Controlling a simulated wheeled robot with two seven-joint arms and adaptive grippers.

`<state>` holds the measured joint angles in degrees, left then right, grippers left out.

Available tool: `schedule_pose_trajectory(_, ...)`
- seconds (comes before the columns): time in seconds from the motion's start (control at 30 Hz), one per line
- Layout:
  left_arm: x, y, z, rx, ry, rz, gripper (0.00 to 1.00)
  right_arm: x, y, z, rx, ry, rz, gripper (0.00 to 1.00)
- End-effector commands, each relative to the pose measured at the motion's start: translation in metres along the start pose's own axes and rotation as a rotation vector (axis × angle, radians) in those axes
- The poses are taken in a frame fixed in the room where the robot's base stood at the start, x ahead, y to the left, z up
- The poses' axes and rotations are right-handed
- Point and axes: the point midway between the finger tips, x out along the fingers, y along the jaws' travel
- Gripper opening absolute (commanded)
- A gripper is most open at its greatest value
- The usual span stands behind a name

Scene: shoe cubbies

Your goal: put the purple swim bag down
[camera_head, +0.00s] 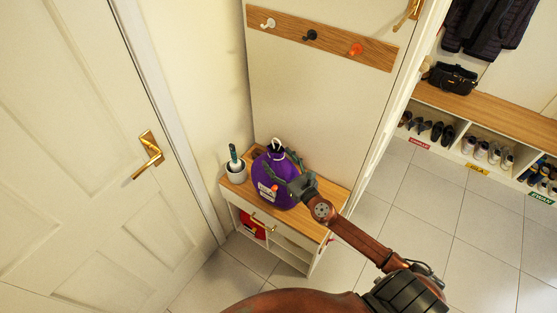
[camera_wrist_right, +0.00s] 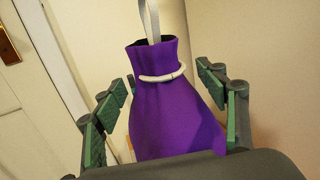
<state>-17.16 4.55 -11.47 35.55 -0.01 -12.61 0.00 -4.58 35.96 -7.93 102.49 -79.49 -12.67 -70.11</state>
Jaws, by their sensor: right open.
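The purple swim bag (camera_head: 268,184) stands upright on the wooden top of a small cabinet (camera_head: 328,192). It has a pale label low on its front and a pale cord at its neck. My right gripper (camera_head: 284,174) is open around the bag's upper part. In the right wrist view the bag (camera_wrist_right: 172,110) sits between the open green-padded fingers of the right gripper (camera_wrist_right: 168,105), with gaps beside the neck. Its strap rises out of the top of that view. Whether the lower fingers touch the bag is hidden. My left gripper is not in view.
A grey pot with a brush (camera_head: 236,172) stands left of the bag. Hooks on a wooden rail (camera_head: 320,38) hang above. A door (camera_head: 80,130) is at left. Shoe cubbies (camera_head: 470,140) stand at right beyond clear tiled floor.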

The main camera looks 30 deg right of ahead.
Motion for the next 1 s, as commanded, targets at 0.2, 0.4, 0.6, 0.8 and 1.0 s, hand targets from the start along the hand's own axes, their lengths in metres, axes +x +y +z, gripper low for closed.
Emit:
schedule_pose_trajectory(0.2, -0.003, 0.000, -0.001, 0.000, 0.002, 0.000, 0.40, 0.000, 0.000, 0.004, 0.000, -0.001, 0.000, 0.66)
schedule_pose_trajectory(0.4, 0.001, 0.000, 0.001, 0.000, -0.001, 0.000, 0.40, -0.029, 0.000, 0.000, 0.000, 0.004, 0.000, 0.66)
schedule_pose_trajectory(0.6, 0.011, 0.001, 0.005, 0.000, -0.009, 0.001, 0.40, -0.073, 0.000, -0.002, 0.000, 0.005, 0.000, 0.66)
schedule_pose_trajectory(0.8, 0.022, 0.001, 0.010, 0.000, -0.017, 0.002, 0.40, -0.105, 0.000, -0.001, -0.001, 0.004, 0.000, 0.66)
schedule_pose_trajectory(1.0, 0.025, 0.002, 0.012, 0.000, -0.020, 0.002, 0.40, -0.119, 0.000, 0.002, -0.001, 0.001, 0.000, 0.66)
